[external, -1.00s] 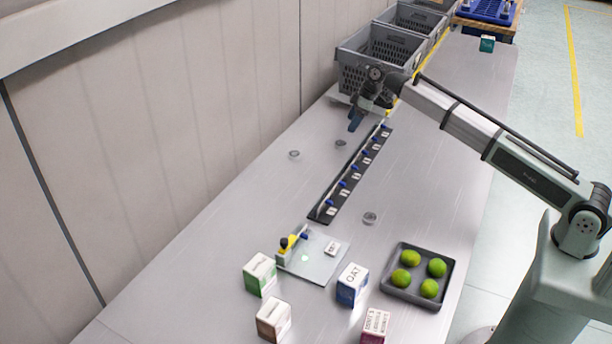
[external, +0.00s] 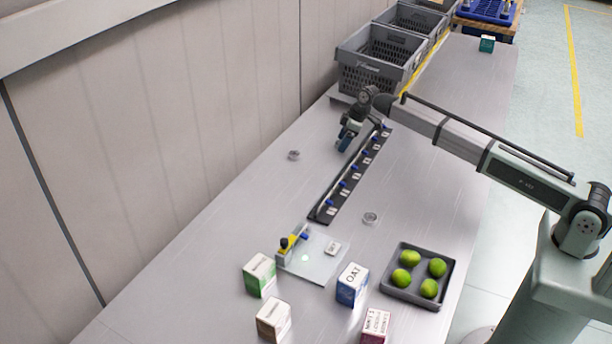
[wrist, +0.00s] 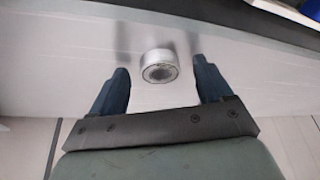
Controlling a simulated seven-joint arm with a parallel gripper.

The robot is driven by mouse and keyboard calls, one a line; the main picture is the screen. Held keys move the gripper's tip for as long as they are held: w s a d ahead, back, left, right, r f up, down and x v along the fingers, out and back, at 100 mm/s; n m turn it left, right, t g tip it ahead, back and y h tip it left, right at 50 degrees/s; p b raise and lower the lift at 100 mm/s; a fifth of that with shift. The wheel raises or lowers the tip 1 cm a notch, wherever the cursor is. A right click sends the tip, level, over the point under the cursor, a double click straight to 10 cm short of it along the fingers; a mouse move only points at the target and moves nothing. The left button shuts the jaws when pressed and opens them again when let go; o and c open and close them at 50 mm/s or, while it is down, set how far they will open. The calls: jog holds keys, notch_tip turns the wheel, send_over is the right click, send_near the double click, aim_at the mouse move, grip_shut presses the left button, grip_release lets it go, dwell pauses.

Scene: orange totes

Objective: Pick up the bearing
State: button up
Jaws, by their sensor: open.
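In the wrist view a small round silver bearing (wrist: 159,66) lies on the table, between and slightly beyond the two blue fingertips. My gripper (wrist: 163,80) is open, with a clear gap on each side of the bearing. In the external view my gripper (external: 344,144) is low over the table near the far end of the black strip and hides that bearing. Two more ring-shaped bearings lie on the table: one to the left (external: 293,155) and one nearer, right of the strip (external: 370,218).
A black strip with several blue-topped pegs (external: 322,217) runs beside my gripper. Grey crates (external: 372,78) stand behind it. The table left of the strip is mostly clear.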

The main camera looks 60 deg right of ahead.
jog(key=shift+c, duration=0.3)
jog(key=c, duration=1.1)
jog(key=shift+r, duration=0.1)
